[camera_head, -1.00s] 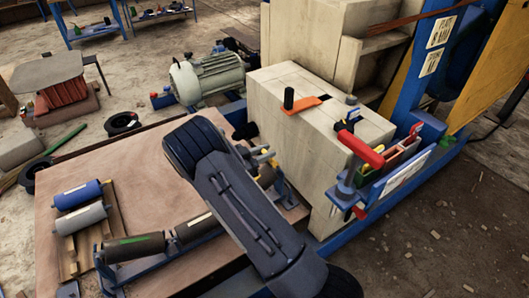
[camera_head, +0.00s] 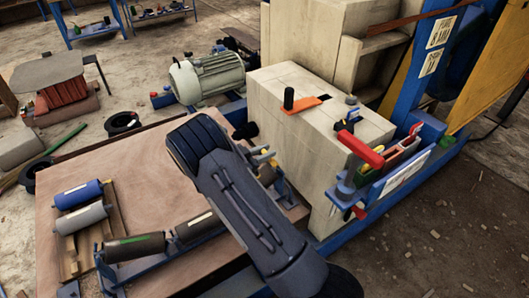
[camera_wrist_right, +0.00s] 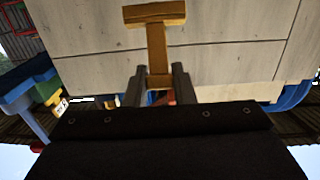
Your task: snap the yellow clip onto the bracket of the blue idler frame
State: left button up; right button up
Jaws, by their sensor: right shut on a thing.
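The yellow clip (camera_wrist_right: 155,50) is a T-shaped piece between the two fingers of my right gripper (camera_wrist_right: 158,88), which is shut on it. In the head view, yellow parts of the clip (camera_head: 262,158) show beside my right forearm. The right gripper's fingers are mostly hidden there. The blue idler frame (camera_head: 160,262) carries dark rollers (camera_head: 135,247) along the front of the brown board. My forearm covers part of the frame, and its right end shows close to the clip. I cannot tell whether the clip touches the bracket. My left gripper is not in view.
A pale block (camera_head: 300,125) with an orange plate (camera_head: 304,106) stands right of the gripper. A red-handled clamp (camera_head: 360,150) and a tool bin (camera_head: 400,165) are at its right side.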

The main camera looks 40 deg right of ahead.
jog(key=shift+s+d+f+b, duration=0.1)
jog(key=shift+d+f+b, duration=0.25)
jog(key=shift+f, duration=0.25)
jog(key=shift+d+f+b, duration=0.25)
jog(key=shift+f+b, duration=0.15)
jog(key=shift+f, duration=0.15)
jog(key=o, duration=1)
jog(key=shift+o, duration=0.2)
jog(key=shift+a, duration=0.1)
jog(key=a, duration=0.2)
jog(key=a+p, duration=0.1)
jog(key=a, duration=0.4)
jog(key=shift+w+a+r, duration=0.1)
jog(key=shift+w+a, duration=0.2)
jog(key=shift+w, duration=0.1)
